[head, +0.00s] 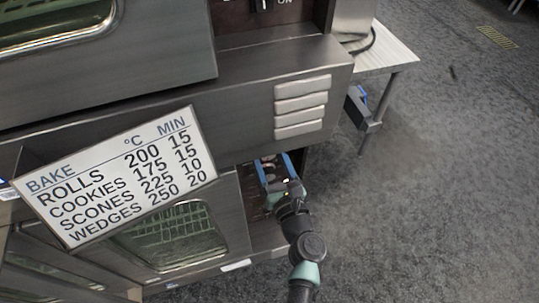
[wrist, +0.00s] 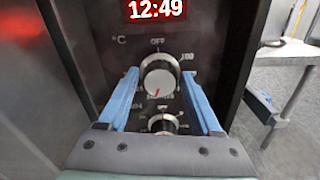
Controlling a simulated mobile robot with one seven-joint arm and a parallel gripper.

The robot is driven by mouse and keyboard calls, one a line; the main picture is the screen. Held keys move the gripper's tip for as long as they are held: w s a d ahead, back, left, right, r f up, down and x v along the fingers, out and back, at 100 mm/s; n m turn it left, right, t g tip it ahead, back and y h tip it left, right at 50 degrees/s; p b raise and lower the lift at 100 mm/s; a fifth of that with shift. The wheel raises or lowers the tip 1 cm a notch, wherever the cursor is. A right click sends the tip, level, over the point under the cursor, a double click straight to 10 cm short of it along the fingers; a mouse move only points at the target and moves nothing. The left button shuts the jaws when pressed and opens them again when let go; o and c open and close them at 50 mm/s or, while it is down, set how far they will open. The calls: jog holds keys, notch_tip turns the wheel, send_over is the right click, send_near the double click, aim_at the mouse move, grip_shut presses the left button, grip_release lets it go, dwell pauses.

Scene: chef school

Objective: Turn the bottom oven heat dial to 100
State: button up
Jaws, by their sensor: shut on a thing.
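The bottom oven's heat dial (wrist: 158,80) is a round silver knob on a dark panel, marked °C, with OFF above it and 100 at its upper right. A red mark on its face points down and slightly left. My gripper (wrist: 159,72) has its two blue fingers on either side of the dial, shut on it. In the head view my gripper (head: 275,170) reaches into the recessed panel at the right of the lower oven; the dial is hard to make out there.
A second, smaller knob (wrist: 164,123) sits just below, partly hidden by my gripper. A red clock display (wrist: 157,9) reads 12:49. A bake chart (head: 120,178) hangs left of my arm.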

jog(key=shift+c, duration=1)
